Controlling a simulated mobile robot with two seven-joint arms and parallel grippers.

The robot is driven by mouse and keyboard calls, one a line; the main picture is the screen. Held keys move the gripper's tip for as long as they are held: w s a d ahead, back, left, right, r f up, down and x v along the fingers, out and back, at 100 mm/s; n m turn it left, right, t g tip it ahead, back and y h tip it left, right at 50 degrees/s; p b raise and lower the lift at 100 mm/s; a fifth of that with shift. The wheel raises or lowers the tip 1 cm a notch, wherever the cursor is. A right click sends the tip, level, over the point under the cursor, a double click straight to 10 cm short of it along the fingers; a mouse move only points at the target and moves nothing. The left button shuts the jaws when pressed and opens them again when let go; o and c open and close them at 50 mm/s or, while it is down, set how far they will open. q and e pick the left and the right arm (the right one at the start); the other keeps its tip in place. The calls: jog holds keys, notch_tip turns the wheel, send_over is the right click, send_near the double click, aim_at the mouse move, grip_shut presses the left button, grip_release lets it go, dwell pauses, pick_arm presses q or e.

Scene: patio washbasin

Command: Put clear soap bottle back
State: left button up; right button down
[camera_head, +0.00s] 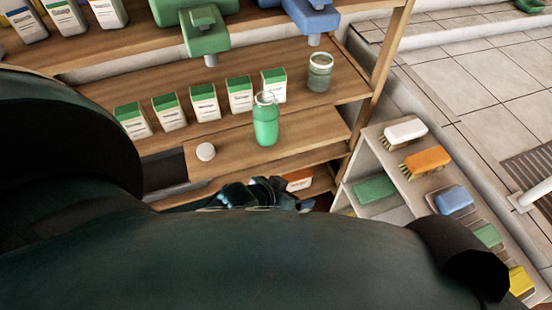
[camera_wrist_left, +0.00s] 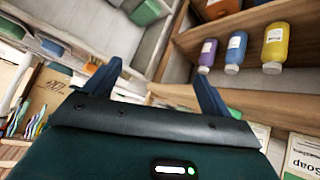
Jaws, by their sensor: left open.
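A clear bottle with green liquid (camera_head: 265,122) stands upright on a lower wooden ledge (camera_head: 232,149), in front of a row of white and green boxes. My left gripper (camera_head: 262,194) is below and in front of that ledge, apart from the bottle and partly hidden by my dark arm. In the left wrist view my left gripper (camera_wrist_left: 153,84) has its two fingers spread, with nothing between them. The bottle is not seen in the wrist view. My right gripper is not seen.
A clear jar (camera_head: 320,72) stands right of the boxes (camera_head: 204,102). A rack with brushes (camera_head: 427,160) stands at right. The wrist view shows purple, blue and yellow bottles (camera_wrist_left: 275,48) and shelf boards close around.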

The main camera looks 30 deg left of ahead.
pick_arm(q)
jog(key=s+f+m+t, duration=0.1)
jog(key=s+f, duration=0.1)
jog(key=s, duration=0.4)
jog(key=shift+s+f+m+t, duration=0.2)
jog(key=shift+s+m+t, duration=0.1)
jog(key=shift+s+m, duration=0.1)
